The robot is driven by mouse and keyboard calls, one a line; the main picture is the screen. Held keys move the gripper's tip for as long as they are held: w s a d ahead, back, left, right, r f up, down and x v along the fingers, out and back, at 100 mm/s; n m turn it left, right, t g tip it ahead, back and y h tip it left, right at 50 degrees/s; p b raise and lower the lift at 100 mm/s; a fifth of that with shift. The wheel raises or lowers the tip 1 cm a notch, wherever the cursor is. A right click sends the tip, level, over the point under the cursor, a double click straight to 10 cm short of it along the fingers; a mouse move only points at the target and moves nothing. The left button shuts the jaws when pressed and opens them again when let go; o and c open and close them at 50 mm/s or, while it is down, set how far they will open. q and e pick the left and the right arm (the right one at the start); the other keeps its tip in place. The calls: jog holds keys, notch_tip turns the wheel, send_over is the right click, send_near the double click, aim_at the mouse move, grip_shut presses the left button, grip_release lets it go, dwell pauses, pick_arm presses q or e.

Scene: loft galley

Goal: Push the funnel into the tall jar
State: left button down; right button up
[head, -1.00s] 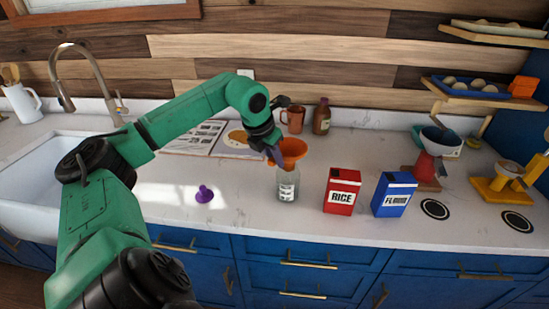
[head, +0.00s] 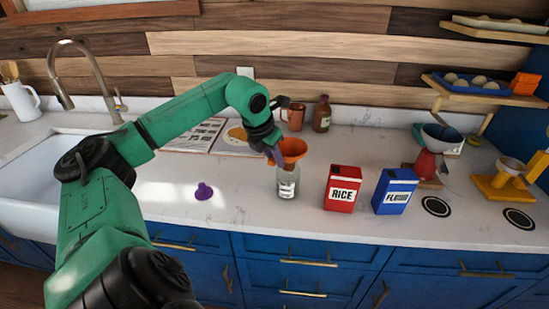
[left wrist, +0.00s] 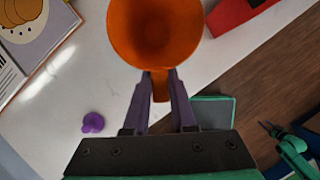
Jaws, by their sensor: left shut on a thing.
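The orange funnel (head: 292,149) sits at the mouth of the tall clear jar (head: 287,184), which stands upright with a pale label. I cannot tell how deep the spout is in the jar. My left gripper (head: 274,155) is shut on the funnel from its left side. In the left wrist view the funnel's wide cone (left wrist: 155,30) is at the top, with its lower part between my two purple fingers (left wrist: 160,88). The jar is hidden there. A small green and black part at the right edge looks like my right gripper (left wrist: 268,128), away from the counter.
A red rice box (head: 343,190) and a blue flour box (head: 394,192) stand right of the jar. A purple stopper-like thing (head: 204,192) lies to its left. A copper mug (head: 294,117) and brown bottle (head: 321,115) stand behind. The counter's front left is clear.

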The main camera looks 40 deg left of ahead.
pick_arm(q)
jog(key=shift+f, duration=0.1)
dwell(0.5)
jog(key=shift+c, duration=0.9)
grip_release()
notch_tip(320, 180, up, 7)
jog(key=p, duration=0.7)
